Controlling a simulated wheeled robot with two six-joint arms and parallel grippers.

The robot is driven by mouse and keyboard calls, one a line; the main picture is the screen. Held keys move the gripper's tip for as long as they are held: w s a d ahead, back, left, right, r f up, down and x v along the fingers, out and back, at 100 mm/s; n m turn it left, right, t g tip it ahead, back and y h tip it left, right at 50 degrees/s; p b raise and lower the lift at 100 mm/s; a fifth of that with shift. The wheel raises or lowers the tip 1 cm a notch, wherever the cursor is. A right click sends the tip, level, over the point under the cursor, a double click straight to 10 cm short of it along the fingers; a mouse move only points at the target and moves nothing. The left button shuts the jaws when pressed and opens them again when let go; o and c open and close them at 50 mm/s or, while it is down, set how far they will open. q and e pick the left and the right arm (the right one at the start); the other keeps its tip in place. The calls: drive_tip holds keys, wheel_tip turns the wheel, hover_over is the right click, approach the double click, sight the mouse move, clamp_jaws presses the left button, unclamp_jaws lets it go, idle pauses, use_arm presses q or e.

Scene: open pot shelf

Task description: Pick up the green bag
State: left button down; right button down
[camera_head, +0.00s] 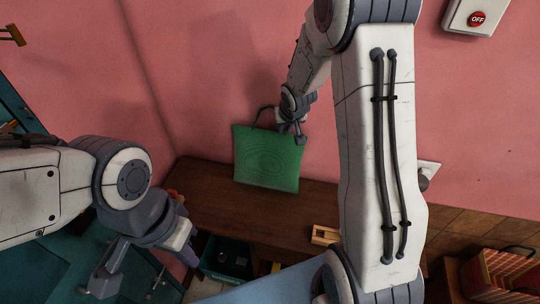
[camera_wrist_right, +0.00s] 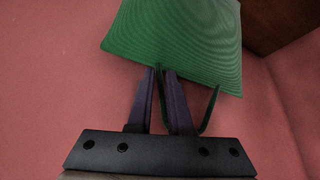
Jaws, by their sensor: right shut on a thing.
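The green bag (camera_head: 268,157) hangs upright against the pink wall above the brown wooden surface in the head view. Its dark handle loops up beside my right gripper (camera_head: 292,138), which is at the bag's top edge.
The wooden surface (camera_head: 220,210) is mostly clear below the bag. A small wooden block (camera_head: 324,235) lies on it. A dark green crate (camera_head: 226,262) stands at its front. An OFF switch box (camera_head: 478,17) is on the wall.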

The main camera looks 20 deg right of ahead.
drive_tip(key=shift+s+f, duration=0.2)
drive_tip(key=shift+s, duration=0.05)
drive_tip(key=shift+a+r, duration=0.1)
drive_tip(key=shift+r, duration=0.15)
wheel_tip(320, 180, up, 6)
drive_tip(key=p, duration=0.3)
drive_tip(key=s+a+b, duration=1)
drive_tip(key=s+a, duration=0.1)
drive_tip(key=s, duration=0.5)
drive_tip(key=shift+r+b, duration=0.4)
